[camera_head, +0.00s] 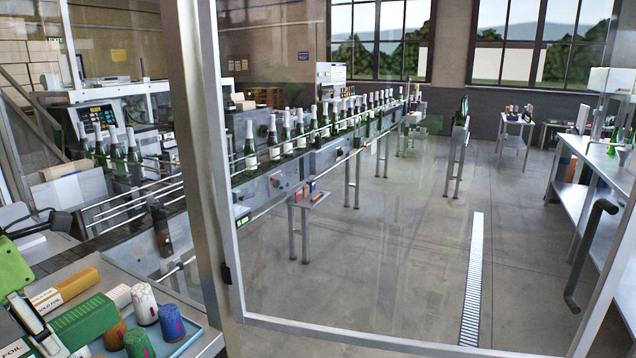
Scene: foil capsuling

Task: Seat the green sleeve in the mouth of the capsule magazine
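A long green ribbed piece (84,324) lies at the lower left; it may be the green sleeve. A small green cup-shaped piece (138,344) stands near it, cut off by the lower edge. I cannot tell for sure which is the sleeve. I cannot make out the mouth of the capsule magazine.
A blue tray (196,343) holds a white cup (144,304) and a blue cup (171,323). An orange-yellow carton (64,289) lies beside them. A metal-framed glass panel (330,230) stands before a conveyor (262,187) of bottles. The floor beyond is mostly clear.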

